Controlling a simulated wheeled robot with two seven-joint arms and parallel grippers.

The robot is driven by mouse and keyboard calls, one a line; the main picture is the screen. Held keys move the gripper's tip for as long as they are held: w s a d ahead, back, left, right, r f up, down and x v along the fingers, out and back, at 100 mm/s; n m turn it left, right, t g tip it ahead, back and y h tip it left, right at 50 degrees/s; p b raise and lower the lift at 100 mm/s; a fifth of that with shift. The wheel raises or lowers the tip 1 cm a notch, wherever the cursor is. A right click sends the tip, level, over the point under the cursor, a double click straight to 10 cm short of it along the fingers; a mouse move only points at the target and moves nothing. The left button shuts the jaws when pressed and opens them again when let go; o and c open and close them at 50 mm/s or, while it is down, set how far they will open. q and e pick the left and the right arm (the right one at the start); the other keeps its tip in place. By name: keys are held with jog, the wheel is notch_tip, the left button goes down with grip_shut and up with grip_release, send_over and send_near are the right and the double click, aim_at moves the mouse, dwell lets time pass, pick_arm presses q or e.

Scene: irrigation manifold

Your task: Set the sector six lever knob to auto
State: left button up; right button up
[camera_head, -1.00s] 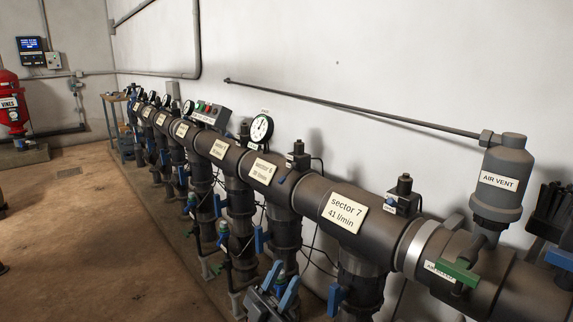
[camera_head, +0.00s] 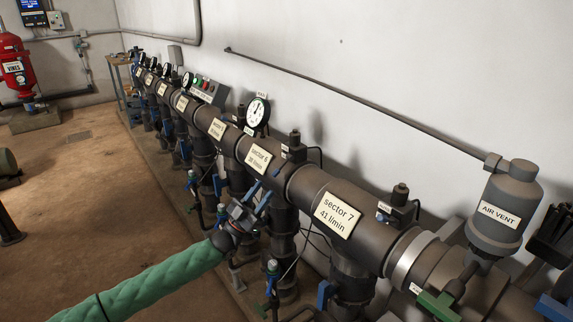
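The sector six pipe section carries a white "sector 6" label (camera_head: 258,158). A dark valve unit (camera_head: 294,147) stands on top of it, just right of the label. My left gripper (camera_head: 258,196) is in front of and below the sector six label, in the camera_head view. Its two blue fingers are apart with nothing between them, and it appears clear of the knob. My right gripper is not in view.
The sector 7 label (camera_head: 337,214) and its valve unit (camera_head: 399,205) are nearer. A pressure gauge (camera_head: 258,112) rises behind sector six. An air vent (camera_head: 502,210) and green handle (camera_head: 437,304) are at right. Vertical pipes and blue handles crowd below; the floor at left is open.

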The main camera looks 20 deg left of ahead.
aim_at(276, 176)
pick_arm(q)
jog(key=shift+p+x, duration=0.4)
jog(key=shift+x, duration=3.4)
jog(key=shift+s, duration=0.15)
grip_shut()
